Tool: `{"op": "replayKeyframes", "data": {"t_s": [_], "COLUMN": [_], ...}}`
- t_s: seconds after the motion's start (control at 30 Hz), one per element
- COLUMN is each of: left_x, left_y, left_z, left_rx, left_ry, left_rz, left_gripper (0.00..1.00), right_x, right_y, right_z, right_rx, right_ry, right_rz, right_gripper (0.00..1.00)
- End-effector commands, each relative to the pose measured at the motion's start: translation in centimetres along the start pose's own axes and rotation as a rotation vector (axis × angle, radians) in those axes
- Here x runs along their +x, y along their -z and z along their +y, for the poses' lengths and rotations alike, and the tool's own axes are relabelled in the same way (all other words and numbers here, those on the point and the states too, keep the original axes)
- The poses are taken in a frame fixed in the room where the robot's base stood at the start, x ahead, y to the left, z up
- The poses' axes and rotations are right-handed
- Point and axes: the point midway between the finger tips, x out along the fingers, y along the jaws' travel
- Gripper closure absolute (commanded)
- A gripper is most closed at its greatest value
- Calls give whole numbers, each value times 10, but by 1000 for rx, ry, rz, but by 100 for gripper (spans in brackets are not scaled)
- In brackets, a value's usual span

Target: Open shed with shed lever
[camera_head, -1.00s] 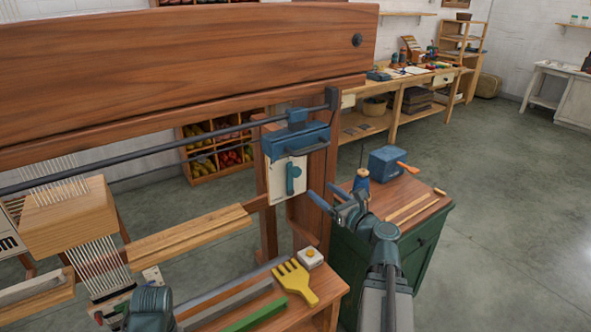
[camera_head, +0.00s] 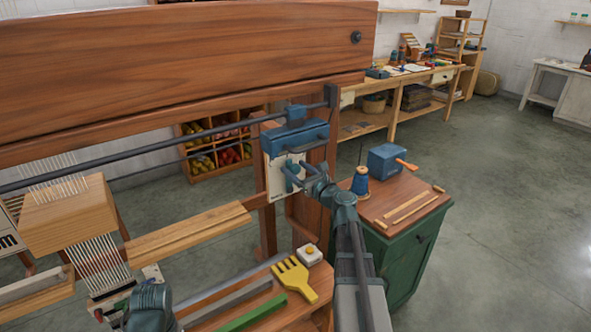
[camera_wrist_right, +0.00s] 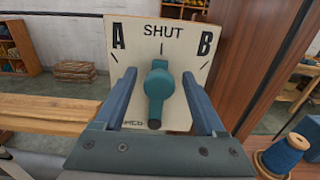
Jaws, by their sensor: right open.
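The teal shed lever (camera_wrist_right: 158,82) is on a pale plate (camera_wrist_right: 112,32) marked A, SHUT and B. Its round hub is at the plate's middle and its handle points down, toward the gripper. The lower lettering is partly hidden. In the head view the plate (camera_head: 278,181) hangs on the loom post below a blue box (camera_head: 295,139). My right gripper (camera_wrist_right: 159,76) is open, with one finger on each side of the lever and visible gaps between. In the head view the right gripper (camera_head: 300,172) covers part of the plate. My left arm shows at bottom left; its jaws are unclear.
A green cabinet (camera_head: 402,262) stands right of the loom, with a blue thread cone (camera_head: 360,182) and a blue winder (camera_head: 387,159) on top. A yellow comb (camera_head: 294,279) and a white button box (camera_head: 309,255) lie on the loom bench. Open floor lies right.

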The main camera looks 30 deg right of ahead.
Motion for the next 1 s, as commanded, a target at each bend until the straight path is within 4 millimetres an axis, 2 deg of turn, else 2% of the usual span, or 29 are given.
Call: {"op": "replayKeyframes", "data": {"t_s": [0.37, 0.7, 0.77, 1.0], "left_x": [0, 0, 0, 0], "left_y": [0, 0, 0, 0], "left_z": [0, 0, 0, 0], "left_rx": [0, 0, 0, 0], "left_ry": [0, 0, 0, 0], "left_rz": [0, 0, 0, 0], "left_gripper": [50, 50, 50, 50], "right_x": [4, 4, 4, 4], "right_y": [0, 0, 0, 0], "right_z": [0, 0, 0, 0], "right_rx": [0, 0, 0, 0], "right_ry": [-1, -1, -1, -1], "right_rz": [0, 0, 0, 0], "right_gripper": [29, 91, 100, 100]}}
